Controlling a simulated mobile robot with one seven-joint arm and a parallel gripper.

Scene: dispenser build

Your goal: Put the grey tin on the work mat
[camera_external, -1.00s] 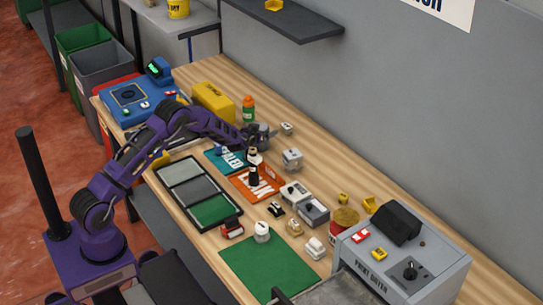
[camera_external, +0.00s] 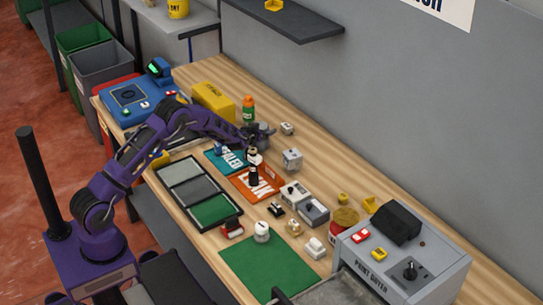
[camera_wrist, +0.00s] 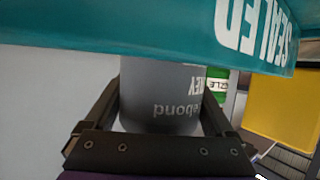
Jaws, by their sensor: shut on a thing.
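My gripper (camera_wrist: 160,125) is shut on the grey tin (camera_wrist: 160,88), with one finger on each side of it. The tin's lettering appears upside down in the wrist view. In the external view my gripper (camera_external: 259,135) is over the back part of the bench, beside the teal mat, and the tin between its fingers is small and dark.
A three-panel tray (camera_external: 237,222) and several small items lie between there and the green mat. The print dryer (camera_external: 440,275) stands right.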

